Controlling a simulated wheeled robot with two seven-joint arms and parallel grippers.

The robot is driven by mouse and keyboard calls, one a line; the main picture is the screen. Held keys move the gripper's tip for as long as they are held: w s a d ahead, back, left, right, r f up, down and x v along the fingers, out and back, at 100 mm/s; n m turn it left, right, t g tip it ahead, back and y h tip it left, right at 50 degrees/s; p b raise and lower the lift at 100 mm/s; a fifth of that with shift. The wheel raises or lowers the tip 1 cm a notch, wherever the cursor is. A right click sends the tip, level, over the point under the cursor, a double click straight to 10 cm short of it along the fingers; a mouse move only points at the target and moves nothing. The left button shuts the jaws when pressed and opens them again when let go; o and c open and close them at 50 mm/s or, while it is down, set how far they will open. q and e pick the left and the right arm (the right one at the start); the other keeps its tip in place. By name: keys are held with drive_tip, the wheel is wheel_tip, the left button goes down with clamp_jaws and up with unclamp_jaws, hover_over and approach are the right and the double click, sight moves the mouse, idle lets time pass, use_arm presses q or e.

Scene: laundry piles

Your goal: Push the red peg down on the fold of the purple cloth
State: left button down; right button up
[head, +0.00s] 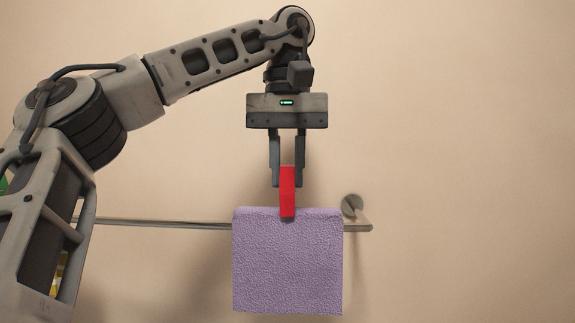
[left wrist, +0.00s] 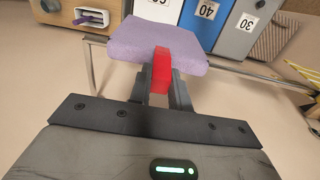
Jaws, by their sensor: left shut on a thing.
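The purple cloth (head: 287,265) hangs folded over a thin metal rail (head: 160,222) in the head view. It also shows in the left wrist view (left wrist: 130,38). The red peg (head: 288,192) stands upright at the cloth's top fold, its lower end overlapping the cloth's upper edge; how far it grips the fold I cannot tell. In the left wrist view the red peg (left wrist: 161,70) reaches over the cloth's edge. My left gripper (head: 287,184) points down from above and is shut on the peg's upper part. My right gripper is not in view.
The rail ends at a round wall mount (head: 352,206) just right of the cloth. The wall around is bare. In the left wrist view, blue (left wrist: 207,18) and grey (left wrist: 244,22) bins marked with numbers stand beyond the cloth, and a wooden unit (left wrist: 55,14) is at the upper left.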

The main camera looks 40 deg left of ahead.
use_arm(q)
drive_tip(key=shift+f, duration=0.65)
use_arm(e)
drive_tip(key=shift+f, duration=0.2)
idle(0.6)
use_arm(q)
drive_tip(key=c, duration=1.2)
unclamp_jaws()
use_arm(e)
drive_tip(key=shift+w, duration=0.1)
use_arm(q)
drive_tip(key=shift+r, duration=0.3)
wheel_tip(320, 180, up, 6)
drive_tip(key=p, duration=0.4)
drive_tip(key=shift+r+p, duration=0.45)
drive_tip(key=shift+r, duration=0.05)
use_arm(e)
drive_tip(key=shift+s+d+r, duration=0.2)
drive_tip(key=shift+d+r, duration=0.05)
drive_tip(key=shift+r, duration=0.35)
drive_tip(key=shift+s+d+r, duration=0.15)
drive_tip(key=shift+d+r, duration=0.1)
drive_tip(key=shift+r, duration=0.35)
